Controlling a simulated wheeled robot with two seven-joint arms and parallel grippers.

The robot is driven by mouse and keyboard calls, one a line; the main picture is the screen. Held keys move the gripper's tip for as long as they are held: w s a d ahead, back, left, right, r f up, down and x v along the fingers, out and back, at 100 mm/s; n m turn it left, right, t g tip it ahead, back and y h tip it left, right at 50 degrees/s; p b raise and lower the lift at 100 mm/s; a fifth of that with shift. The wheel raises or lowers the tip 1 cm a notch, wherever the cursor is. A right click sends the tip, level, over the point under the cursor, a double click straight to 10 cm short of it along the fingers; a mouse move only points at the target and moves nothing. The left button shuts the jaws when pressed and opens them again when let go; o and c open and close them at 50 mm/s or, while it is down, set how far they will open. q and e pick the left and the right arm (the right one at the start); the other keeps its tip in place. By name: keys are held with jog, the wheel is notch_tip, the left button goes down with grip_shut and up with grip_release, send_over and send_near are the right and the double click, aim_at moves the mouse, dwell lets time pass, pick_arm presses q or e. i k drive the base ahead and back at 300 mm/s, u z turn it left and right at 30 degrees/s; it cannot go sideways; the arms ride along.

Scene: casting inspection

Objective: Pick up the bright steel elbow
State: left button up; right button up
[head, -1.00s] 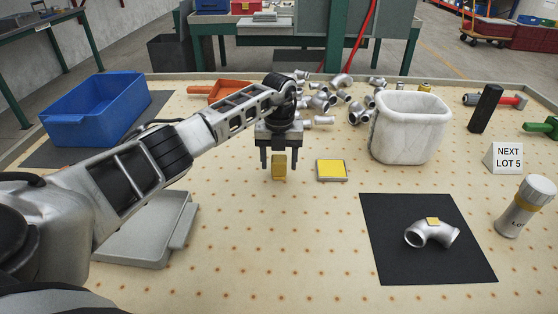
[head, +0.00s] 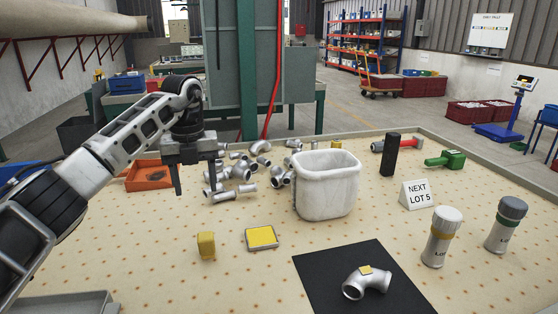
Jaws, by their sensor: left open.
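A bright steel elbow (head: 352,287) with a small yellow patch on top lies on the black mat (head: 325,262) at the front right. A pile of other steel elbows and pipe fittings (head: 262,161) lies at the back, left of the white bin. My left gripper (head: 195,188) is open and empty, fingers pointing down, above the left part of the table. It is well to the left of and behind the elbow on the mat. The right gripper is not in view.
A yellow block (head: 206,246) and a yellow-topped square plate (head: 262,238) lie in front of my left gripper. A white bin (head: 326,195) stands behind the mat. Two capped canisters (head: 441,240) and a "NEXT LOT 5" sign (head: 417,195) stand to the right.

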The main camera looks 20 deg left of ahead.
aim_at(365, 276)
jog(key=k, duration=1)
